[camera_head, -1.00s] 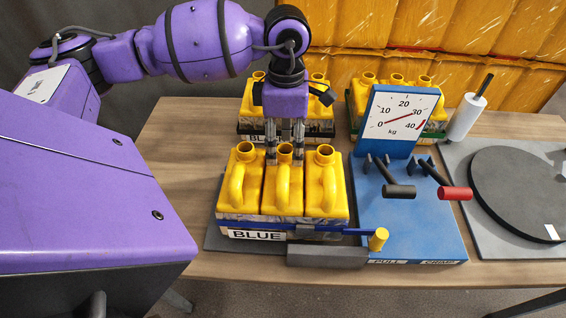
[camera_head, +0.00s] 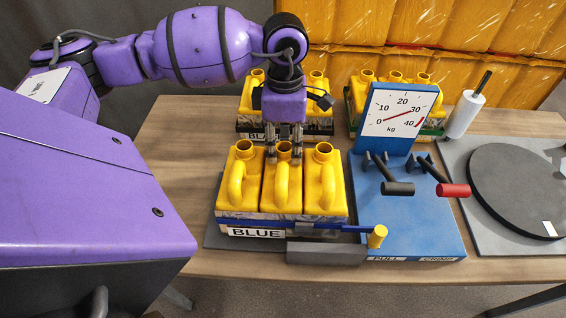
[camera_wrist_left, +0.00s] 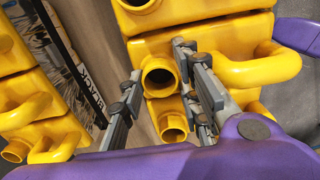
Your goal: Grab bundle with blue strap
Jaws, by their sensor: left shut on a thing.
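The bundle with the blue strap (camera_head: 334,226) is a row of 3 yellow jerry cans, labelled BLUE (camera_head: 256,233), upright on a dark base on the table. My left gripper (camera_head: 284,157) points down at the middle can of this bundle (camera_head: 282,190). Its fingers are shut on that can's neck, one on either side. In the left wrist view the fingers (camera_wrist_left: 160,100) flank the round spout opening (camera_wrist_left: 160,77). The fingers partly hide the spout in the head view. My right gripper is not in view.
A bundle labelled BLACK (camera_head: 250,125) stands behind, and a green-strapped one (camera_head: 440,128) at the back right. A blue device (camera_head: 415,235) with a kg dial (camera_head: 400,112) and levers stands close to the right. A grey plate with a dark disc (camera_head: 520,190) lies far right.

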